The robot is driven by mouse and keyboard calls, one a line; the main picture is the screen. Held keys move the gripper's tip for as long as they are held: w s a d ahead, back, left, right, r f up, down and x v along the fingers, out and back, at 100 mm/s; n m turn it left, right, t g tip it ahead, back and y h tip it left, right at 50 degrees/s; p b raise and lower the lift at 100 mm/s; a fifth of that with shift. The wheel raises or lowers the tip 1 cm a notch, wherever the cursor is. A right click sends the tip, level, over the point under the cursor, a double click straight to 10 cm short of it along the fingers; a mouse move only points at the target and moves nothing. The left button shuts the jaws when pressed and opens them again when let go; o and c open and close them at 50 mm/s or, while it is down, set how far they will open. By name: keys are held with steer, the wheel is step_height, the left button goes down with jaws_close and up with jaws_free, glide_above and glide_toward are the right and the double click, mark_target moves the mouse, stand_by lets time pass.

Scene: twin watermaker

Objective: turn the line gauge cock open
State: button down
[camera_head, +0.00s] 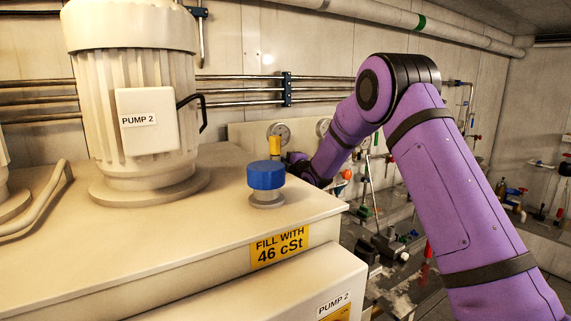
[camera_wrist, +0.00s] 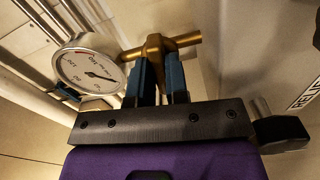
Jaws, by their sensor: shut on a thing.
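My gripper (camera_wrist: 158,82) shows in the wrist view with its two blue-padded fingers shut on the brass gauge cock (camera_wrist: 154,48). The cock has a T-shaped handle, with its bar reaching out to both sides above the fingertips. A round white gauge (camera_wrist: 90,68) with a dark needle sits just left of the fingers. The cock cannot be made out there.
A cream tank top (camera_head: 120,235) with a pump motor (camera_head: 140,110) and a blue filler cap (camera_head: 266,175) fills the left. Gauges (camera_head: 278,133) sit on the back panel. Pipes run along the wall. A cluttered bench (camera_head: 400,240) lies below my arm.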

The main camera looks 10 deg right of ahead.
steer(key=m, duration=1.2)
steer(key=shift+f+m, duration=0.1)
steer(key=shift+m, duration=2.1)
steer(key=c, duration=1.1)
jaws_free()
